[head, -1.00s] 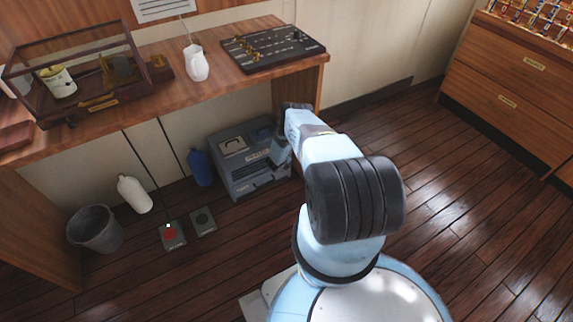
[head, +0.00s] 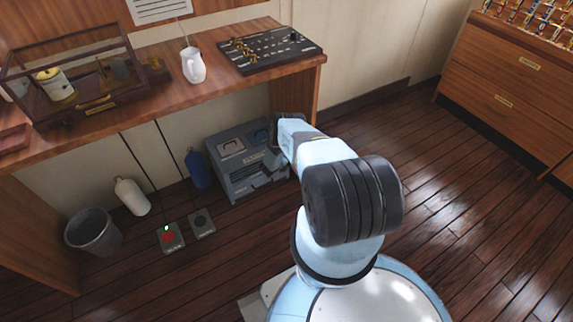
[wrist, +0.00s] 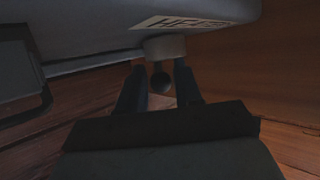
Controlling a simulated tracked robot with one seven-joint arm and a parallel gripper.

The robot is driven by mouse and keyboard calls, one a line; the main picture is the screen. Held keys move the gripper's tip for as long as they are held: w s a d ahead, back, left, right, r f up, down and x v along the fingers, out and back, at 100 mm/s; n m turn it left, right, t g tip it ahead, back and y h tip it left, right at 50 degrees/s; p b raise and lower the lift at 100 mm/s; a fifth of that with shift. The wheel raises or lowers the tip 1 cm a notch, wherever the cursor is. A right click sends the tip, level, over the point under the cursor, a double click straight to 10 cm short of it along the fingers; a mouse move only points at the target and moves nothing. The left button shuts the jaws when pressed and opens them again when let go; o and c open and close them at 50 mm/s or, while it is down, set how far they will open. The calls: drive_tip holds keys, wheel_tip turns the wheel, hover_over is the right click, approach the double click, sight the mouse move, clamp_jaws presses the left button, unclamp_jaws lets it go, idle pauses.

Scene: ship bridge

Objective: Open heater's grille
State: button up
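The heater (head: 236,181) is a grey box on the floor under the wooden desk. In the wrist view its grey body (wrist: 100,50) fills the top, with a partly readable label (wrist: 190,22) beginning "HE". My gripper (wrist: 162,80) is at the heater's right side; in the head view my arm hides its fingertips. The wrist view shows its two dark fingers apart, with a small dark round knob (wrist: 160,82) in the gap below a grey round stub (wrist: 165,46). Contact with the knob cannot be told. A dark frame-like part (wrist: 25,95) shows at left; whether it is the grille is unclear.
A blue bottle (head: 199,169), a white bottle (head: 132,197), a bin (head: 93,233) and two floor boxes (head: 171,238) (head: 201,223) stand left of the heater. The desk (head: 215,92) overhangs it. The floor at right is clear.

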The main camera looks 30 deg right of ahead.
drive_tip(key=shift+o, duration=1.2)
drive_tip(key=v, duration=1.3)
drive_tip(key=shift+s+a+r, duration=0.15)
drive_tip(key=shift+s+a, duration=0.15)
